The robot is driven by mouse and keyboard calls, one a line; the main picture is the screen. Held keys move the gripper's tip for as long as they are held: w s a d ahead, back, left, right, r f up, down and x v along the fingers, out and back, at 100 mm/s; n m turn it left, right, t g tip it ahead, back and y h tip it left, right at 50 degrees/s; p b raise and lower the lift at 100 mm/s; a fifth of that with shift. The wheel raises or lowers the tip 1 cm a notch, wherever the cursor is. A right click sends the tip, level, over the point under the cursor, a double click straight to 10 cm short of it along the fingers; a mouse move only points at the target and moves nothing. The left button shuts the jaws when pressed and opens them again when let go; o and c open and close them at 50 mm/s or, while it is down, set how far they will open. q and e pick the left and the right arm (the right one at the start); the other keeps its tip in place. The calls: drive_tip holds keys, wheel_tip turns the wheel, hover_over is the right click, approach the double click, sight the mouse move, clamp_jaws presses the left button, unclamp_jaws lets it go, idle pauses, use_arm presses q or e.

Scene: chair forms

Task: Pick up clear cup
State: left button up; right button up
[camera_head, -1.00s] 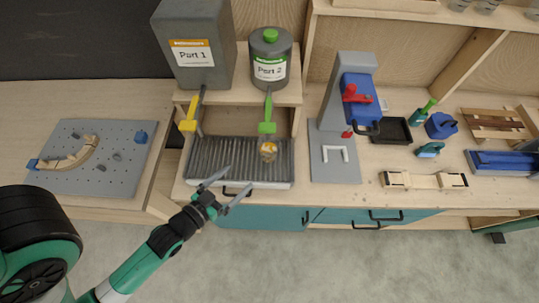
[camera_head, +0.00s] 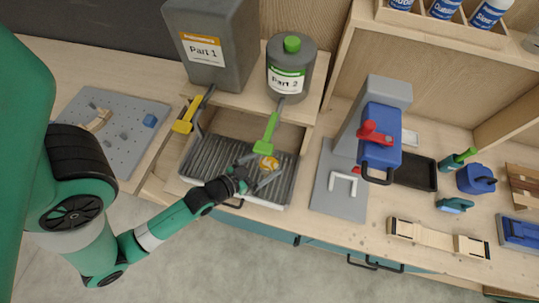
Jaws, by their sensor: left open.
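The clear cup (camera_head: 268,162), with something orange-yellow in it, stands on the ribbed grey tray (camera_head: 215,152) below the green tap (camera_head: 266,133) of the Part 2 container. My left gripper (camera_head: 266,168) is open, its two fingers pointing toward the cup from the front left. The fingertips reach about as far as the cup, one on each side of it in this view; I cannot tell if they touch it. My right gripper is not in view.
The Part 1 container (camera_head: 215,45) with its yellow tap and the Part 2 container (camera_head: 290,68) stand on a shelf above the tray. A blue press (camera_head: 381,133) stands to the right. A pegboard (camera_head: 122,140) lies at the left.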

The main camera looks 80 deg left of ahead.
sight(277, 157)
use_arm(q)
drive_tip(key=shift+x, duration=2.75)
drive_tip(key=shift+s+a, duration=0.1)
drive_tip(key=c, duration=0.8)
